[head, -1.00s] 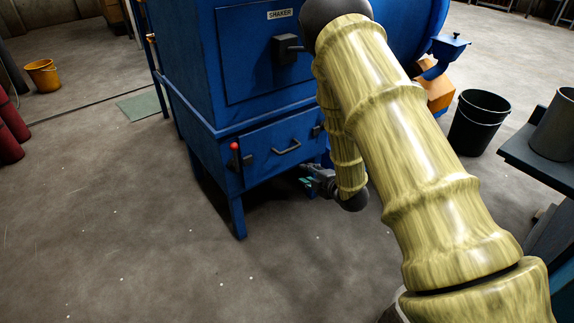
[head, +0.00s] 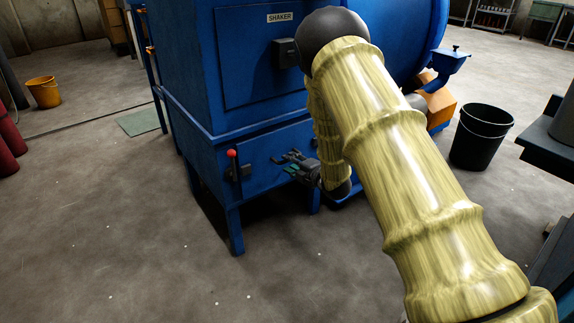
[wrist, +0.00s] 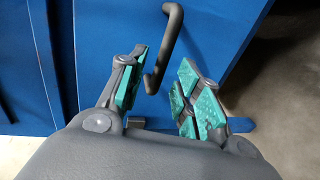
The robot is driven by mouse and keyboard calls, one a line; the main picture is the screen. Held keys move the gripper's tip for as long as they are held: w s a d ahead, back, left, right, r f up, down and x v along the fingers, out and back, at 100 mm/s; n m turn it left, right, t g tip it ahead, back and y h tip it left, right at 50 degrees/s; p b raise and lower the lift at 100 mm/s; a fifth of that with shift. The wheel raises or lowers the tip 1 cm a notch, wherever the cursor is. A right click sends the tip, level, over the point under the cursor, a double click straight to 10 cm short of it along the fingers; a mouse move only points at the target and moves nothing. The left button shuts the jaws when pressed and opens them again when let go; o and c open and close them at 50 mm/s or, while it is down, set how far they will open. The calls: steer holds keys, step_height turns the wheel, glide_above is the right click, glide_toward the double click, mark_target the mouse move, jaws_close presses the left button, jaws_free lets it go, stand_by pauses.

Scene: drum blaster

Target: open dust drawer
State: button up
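The dust drawer (head: 262,181) is the blue front low on the blue machine, under the SHAKER panel. It looks shut, flush with its frame. Its dark bar handle (wrist: 170,42) shows in the wrist view, running up from between my fingertips. My gripper (head: 290,160) is in front of the drawer. In the wrist view the gripper (wrist: 163,70) is open, with a teal-padded finger on each side of the handle's lower end. I cannot tell whether either finger touches it. A red-knobbed lever (head: 234,165) stands upright at the drawer's left side.
The machine's blue leg (head: 235,232) stands below the drawer's left corner. A black bucket (head: 482,137) is at the right and a yellow bucket (head: 43,92) far left.

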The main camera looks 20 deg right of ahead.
steer(key=shift+b+x, duration=0.4)
steer(key=shift+x, duration=1.2)
steer(key=shift+c, duration=0.4)
jaws_close()
